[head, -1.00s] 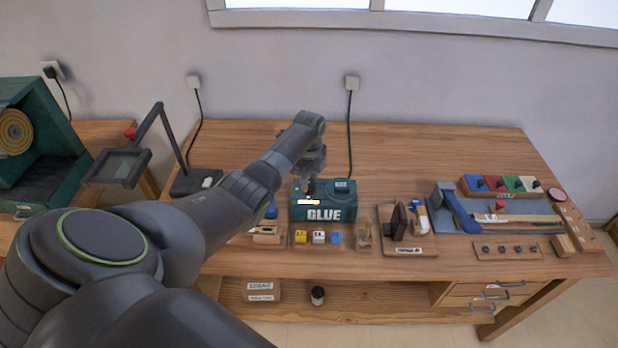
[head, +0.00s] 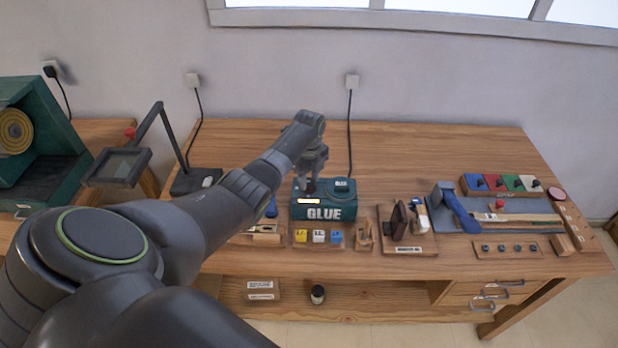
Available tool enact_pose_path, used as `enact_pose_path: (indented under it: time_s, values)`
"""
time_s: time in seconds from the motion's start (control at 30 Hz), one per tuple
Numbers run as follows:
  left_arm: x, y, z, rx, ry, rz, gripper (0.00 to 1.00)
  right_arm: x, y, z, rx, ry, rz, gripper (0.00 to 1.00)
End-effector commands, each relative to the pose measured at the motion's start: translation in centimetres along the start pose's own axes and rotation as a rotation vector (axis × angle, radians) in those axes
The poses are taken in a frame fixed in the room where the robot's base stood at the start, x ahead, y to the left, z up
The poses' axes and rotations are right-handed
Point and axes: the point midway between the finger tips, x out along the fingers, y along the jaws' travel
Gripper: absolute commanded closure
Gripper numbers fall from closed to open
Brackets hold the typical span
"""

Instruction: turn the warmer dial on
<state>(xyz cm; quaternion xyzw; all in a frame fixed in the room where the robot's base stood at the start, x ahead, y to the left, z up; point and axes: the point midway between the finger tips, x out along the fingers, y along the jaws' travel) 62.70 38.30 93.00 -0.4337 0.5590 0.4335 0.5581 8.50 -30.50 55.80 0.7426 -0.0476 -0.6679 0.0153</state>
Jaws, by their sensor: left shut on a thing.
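The glue warmer (head: 324,213) is a teal box marked GLUE on the bench, with a round lid (head: 343,185) at the right of its top. A pale, bright strip with an orange edge (head: 309,201) shows on its upper left front. My left gripper (head: 309,188) points down at the left of the warmer's top. It is shut on the warmer dial, which is mostly hidden by the fingers, so its exact angle cannot be told. My right gripper is not in view.
Small yellow, white and blue blocks (head: 319,237) stand in front of the warmer. A blue-handled tool (head: 271,208) is at its left. A wooden stand (head: 407,243) and a blue-grey mat (head: 490,220) lie to the right. The bench behind the warmer is clear.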

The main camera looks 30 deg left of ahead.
Motion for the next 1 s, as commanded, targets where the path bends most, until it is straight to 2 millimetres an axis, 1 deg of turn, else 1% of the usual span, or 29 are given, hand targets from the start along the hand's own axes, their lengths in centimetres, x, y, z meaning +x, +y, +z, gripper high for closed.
enact_pose_path:
  time_s: [0.03, 0.17, 0.43, 0.57, 0.67, 0.77, 0.87, 1.0]
  values:
    - [-0.1, -0.1, 0.0, 0.002, -0.001, -0.004, 0.62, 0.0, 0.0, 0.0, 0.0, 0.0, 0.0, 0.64]
    - [-0.1, -0.1, 0.0, 0.001, -0.001, -0.003, 0.45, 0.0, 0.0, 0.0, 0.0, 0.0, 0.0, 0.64]
    - [-0.1, 0.0, 0.0, 0.0, -0.001, -0.001, 0.44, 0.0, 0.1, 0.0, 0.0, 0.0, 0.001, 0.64]
    - [-0.6, -0.1, 0.1, 0.0, -0.002, -0.003, 0.44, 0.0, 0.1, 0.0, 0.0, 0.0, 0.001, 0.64]
    - [-1.6, -0.1, 0.1, 0.001, -0.002, -0.005, 0.44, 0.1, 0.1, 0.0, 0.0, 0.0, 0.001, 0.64]
    - [-3.2, -0.1, 0.1, 0.001, -0.004, -0.005, 0.44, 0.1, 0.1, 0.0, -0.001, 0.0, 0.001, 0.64]
    - [-5.2, -0.1, 0.1, 0.002, -0.004, -0.006, 0.44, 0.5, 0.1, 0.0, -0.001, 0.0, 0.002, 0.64]
    - [-8.6, -0.2, 0.1, 0.001, -0.005, -0.008, 0.44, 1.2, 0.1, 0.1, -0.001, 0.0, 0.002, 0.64]
